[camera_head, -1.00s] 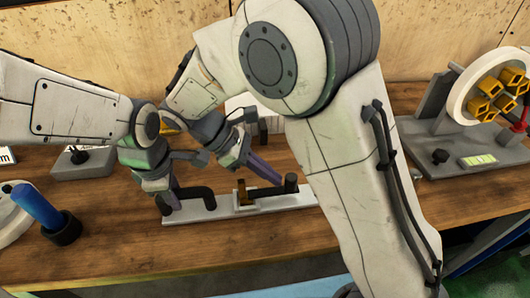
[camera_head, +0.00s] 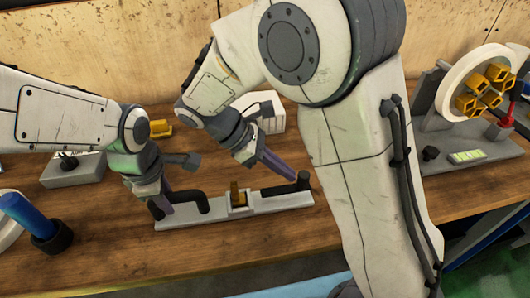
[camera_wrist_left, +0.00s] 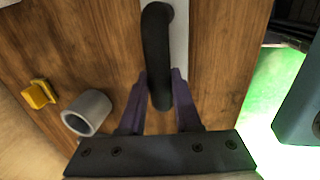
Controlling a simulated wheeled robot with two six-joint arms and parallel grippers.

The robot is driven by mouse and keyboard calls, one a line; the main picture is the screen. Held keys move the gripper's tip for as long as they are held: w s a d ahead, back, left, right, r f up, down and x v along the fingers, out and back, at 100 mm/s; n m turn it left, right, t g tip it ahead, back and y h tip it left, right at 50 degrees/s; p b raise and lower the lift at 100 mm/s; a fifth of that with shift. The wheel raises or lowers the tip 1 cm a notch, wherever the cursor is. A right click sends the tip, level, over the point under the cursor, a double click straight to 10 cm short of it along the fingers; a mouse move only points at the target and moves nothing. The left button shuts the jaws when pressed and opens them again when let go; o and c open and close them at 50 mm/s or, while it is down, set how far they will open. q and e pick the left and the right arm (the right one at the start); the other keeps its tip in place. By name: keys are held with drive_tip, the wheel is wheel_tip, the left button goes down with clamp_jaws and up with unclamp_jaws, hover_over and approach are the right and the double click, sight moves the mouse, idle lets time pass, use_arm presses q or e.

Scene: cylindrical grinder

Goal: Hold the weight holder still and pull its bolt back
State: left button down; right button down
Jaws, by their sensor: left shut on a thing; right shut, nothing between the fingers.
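The weight holder (camera_head: 217,214) is a pale bar lying on the wooden bench. It has a black bent handle (camera_head: 191,195) at its left and a small brass piece (camera_head: 235,190) in a central bracket. Its bolt (camera_head: 303,181), a black rod with an upturned end, lies near the bar's right end. My left gripper (camera_head: 163,206) is shut on the black handle; the left wrist view shows the handle (camera_wrist_left: 157,50) between its purple fingers. My right gripper (camera_head: 290,176) is shut, its tip close against the left side of the bolt's upturned end; contact is hard to tell.
A wheel fixture with brass hexagonal pieces (camera_head: 465,105) stands at the right. A blue-handled part in a black cup (camera_head: 48,235) stands at the left. A grey block (camera_head: 72,170), a yellow piece (camera_head: 159,128) and a white block (camera_head: 268,112) are behind. The bench front is clear.

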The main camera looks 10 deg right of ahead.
drive_tip(key=v, duration=0.9)
drive_tip(key=shift+a, duration=0.25)
use_arm(q)
drive_tip(key=c, duration=0.5)
unclamp_jaws()
drive_tip(key=r, duration=0.4)
drive_tip(key=s+r, duration=0.1)
drive_tip(key=r, duration=0.2)
drive_tip(key=s+r, duration=0.1)
drive_tip(key=r, duration=0.3)
drive_tip(key=shift+s+r, duration=0.15)
drive_tip(key=shift+r, duration=0.2)
drive_tip(key=shift+d, duration=0.1)
use_arm(e)
drive_tip(key=shift+r, duration=0.1)
